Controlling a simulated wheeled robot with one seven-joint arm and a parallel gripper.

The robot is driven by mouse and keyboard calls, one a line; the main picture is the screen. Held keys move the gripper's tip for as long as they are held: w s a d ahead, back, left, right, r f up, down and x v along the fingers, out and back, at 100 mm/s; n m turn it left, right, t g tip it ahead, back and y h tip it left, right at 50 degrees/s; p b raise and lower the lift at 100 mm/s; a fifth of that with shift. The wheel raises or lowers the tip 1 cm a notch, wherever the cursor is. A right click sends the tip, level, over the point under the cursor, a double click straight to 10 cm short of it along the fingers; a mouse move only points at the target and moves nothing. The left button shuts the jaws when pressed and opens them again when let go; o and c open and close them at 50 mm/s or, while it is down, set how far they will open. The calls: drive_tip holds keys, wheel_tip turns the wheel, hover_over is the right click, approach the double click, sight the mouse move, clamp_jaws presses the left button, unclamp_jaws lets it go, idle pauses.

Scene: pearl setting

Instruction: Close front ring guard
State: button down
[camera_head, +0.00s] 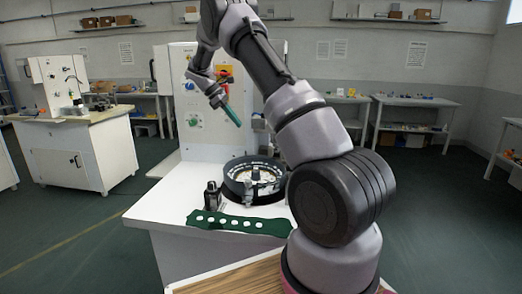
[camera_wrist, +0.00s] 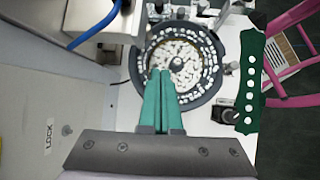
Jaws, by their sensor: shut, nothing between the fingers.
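The round unit with a dark ring wall (camera_head: 233,187) stands on the white worktop, with white pieces and a dark hub inside. In the wrist view the dark ring (camera_wrist: 217,80) shows from above, full of small white pieces. I cannot make out a separate front guard or its position. My gripper (camera_head: 236,121) is shut and empty, its green fingers raised above and left of the ring in the head view. In the wrist view the shut fingertips (camera_wrist: 160,73) overlap the ring's near-left part; their height above it is hard to tell.
A dark green strip with white spots (camera_head: 240,223) lies at the worktop's front. A small dark device (camera_head: 211,197) stands left of the ring. The white control panel (camera_head: 192,146) rises behind. In the wrist view a grey panel marked LOCK (camera_wrist: 50,110) and blue cable (camera_wrist: 97,28) are left.

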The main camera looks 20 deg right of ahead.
wheel_tip(320, 180, down, 6)
drive_tip(key=w+n+h, duration=0.2)
drive_tip(key=w, duration=0.1)
approach(269, 154)
wheel_tip(269, 154, down, 5)
drive_tip(key=d, duration=0.3)
drive_tip(key=shift+s+d+r+g, duration=0.2)
drive_tip(key=shift+d+g, duration=0.1)
drive_tip(key=shift+d, duration=0.15)
drive_tip(key=shift+s+d, duration=0.45)
drive_tip(key=shift+s, duration=0.2)
